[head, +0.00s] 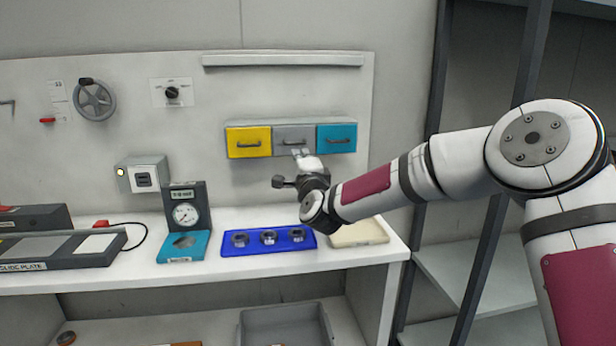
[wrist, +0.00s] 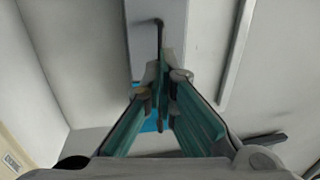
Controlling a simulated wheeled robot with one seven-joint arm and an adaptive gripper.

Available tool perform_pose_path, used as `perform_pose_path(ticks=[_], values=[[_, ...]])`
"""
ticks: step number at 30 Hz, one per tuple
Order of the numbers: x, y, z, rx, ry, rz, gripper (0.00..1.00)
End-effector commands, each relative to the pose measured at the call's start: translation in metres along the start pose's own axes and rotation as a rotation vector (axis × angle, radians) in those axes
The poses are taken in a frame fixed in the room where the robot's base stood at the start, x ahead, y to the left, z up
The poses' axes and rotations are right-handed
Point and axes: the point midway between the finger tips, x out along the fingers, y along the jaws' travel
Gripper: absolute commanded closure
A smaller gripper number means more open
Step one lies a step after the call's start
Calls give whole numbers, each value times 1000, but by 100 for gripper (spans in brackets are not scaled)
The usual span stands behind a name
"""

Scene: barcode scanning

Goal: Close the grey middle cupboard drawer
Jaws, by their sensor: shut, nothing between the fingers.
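The grey middle drawer (head: 293,134) sits between a yellow drawer (head: 248,136) and a teal drawer (head: 337,132) in the wall cupboard (head: 297,122). Its front looks about level with its neighbours in the head view; a small gap cannot be told. It has a dark bar handle. My gripper (head: 299,154) is at the lower part of the grey front, its fingers shut and empty. In the wrist view, the shut fingertips (wrist: 166,72) are close to a pale grey face (wrist: 142,40) with a dark bar (wrist: 158,34). Whether they touch it is unclear.
Below, the white bench (head: 214,273) holds a blue tray (head: 269,249) with several ring parts, a dial gauge stand (head: 187,212) and a cream tray (head: 357,240), partly behind my arm. Dark shelving posts (head: 487,250) stand to the right.

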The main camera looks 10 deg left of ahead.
Motion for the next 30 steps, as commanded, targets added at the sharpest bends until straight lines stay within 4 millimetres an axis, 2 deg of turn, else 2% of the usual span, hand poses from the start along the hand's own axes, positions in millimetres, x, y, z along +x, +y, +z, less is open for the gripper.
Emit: perform_pose_path(ticks=[8, 15, 22, 26, 30], values=[[-32, -1, 0, -2, -1, 0, 100], [-68, -1, 0, -2, 0, -1, 100], [-85, -2, 2, -20, -10, 7, 100], [-96, -9, 10, -136, -68, 62, 100], [-122, -17, 14, -373, -168, 188, 100]])
